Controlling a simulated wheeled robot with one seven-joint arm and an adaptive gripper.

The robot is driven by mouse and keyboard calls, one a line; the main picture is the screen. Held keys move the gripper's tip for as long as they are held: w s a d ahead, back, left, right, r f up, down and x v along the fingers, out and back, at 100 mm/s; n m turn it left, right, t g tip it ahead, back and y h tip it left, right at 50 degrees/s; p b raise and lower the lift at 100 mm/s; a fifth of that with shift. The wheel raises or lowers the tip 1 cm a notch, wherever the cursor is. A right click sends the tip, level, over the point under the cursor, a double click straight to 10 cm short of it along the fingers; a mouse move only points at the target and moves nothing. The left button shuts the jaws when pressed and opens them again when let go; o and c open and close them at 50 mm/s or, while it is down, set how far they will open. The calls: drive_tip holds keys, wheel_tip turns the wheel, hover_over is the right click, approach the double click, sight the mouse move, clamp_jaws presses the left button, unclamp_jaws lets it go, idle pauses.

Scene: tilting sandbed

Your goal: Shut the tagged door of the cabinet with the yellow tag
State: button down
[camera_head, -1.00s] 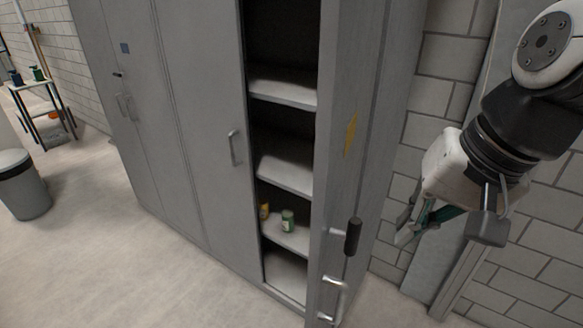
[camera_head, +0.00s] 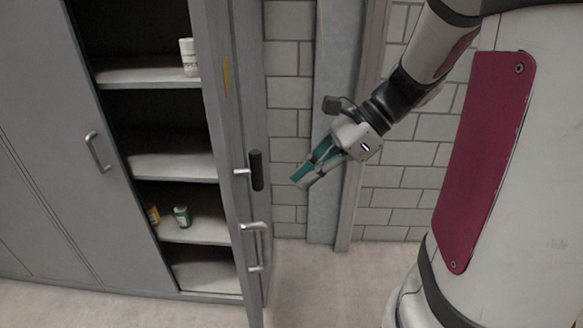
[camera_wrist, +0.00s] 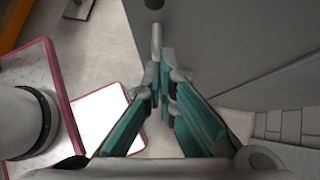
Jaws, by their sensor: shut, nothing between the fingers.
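The grey cabinet (camera_head: 52,110) stands at the left in the head view with the tagged door (camera_head: 238,130) wide open, seen nearly edge-on. A yellow tag (camera_head: 227,77) is on this door. The door carries a black-gripped handle (camera_head: 257,170) and metal pull handles (camera_head: 254,227). My gripper (camera_head: 298,181) is shut and empty, just right of the black-gripped handle in the picture, with a visible gap. In the wrist view, my green-padded fingers (camera_wrist: 163,82) point toward a pale bar and a dark knob at the top; I cannot tell whether they touch the bar.
Shelves inside the cabinet hold a green can (camera_head: 182,216), a yellow can (camera_head: 152,215) and a white container (camera_head: 188,57). A brick wall (camera_head: 400,170) with a grey vertical panel (camera_head: 330,90) stands behind my gripper. Floor (camera_head: 310,275) is clear right of the door.

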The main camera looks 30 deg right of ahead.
approach(241, 219)
wheel_tip(241, 219, down, 3)
drive_tip(key=shift+w+a, duration=0.2)
drive_tip(key=shift+a, duration=0.6)
drive_tip(key=shift+w+a, duration=0.2)
drive_tip(key=shift+a, duration=0.55)
